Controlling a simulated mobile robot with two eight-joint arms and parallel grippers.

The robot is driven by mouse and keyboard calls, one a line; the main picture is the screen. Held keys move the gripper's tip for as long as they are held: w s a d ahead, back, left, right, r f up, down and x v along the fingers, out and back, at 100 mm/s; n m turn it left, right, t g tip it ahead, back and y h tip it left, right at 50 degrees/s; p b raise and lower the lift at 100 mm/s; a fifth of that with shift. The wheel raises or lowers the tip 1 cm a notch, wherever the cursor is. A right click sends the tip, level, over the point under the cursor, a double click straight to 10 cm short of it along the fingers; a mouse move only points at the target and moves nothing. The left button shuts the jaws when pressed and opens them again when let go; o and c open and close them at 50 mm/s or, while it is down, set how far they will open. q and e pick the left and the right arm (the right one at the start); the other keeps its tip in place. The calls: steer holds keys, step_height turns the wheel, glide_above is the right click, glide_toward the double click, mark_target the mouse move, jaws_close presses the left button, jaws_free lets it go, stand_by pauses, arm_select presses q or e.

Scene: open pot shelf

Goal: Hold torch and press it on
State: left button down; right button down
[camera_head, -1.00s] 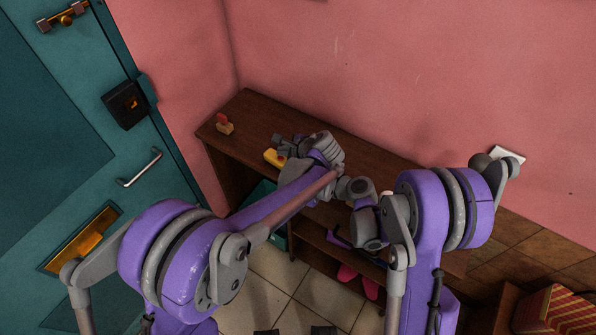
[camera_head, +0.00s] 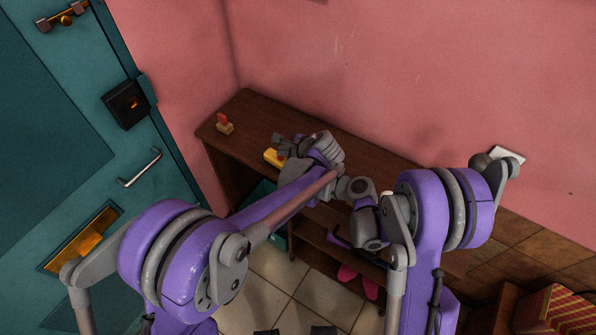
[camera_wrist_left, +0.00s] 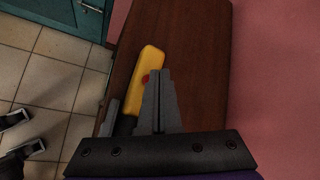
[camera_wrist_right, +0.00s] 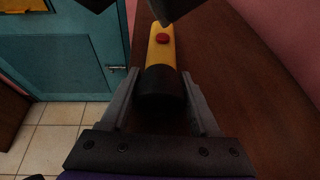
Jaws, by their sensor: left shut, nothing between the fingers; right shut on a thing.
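The torch has a yellow body (camera_wrist_left: 148,66), a red button (camera_wrist_right: 162,38) and a black head (camera_wrist_right: 160,92). In the head view its yellow end (camera_head: 273,157) shows over the dark shelf. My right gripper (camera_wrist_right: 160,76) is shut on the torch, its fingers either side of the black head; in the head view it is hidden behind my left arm. My left gripper (camera_wrist_left: 160,72) is shut and empty. Its fingertips overlap the torch's edge beside the red button in the left wrist view. Whether they touch the torch I cannot tell.
The brown shelf top (camera_head: 350,142) runs along the pink wall. A small red-topped wooden item (camera_head: 224,125) stands at its left end. A teal door (camera_head: 75,150) is at the left. Pink shoes (camera_head: 358,280) sit low in the shelf. A striped box (camera_head: 555,310) is at the lower right.

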stand_by(0.4)
arm_select(q)
steer(key=shift+f, duration=0.45)
stand_by(0.4)
steer(key=shift+r, duration=0.5)
steer(key=shift+r, duration=3)
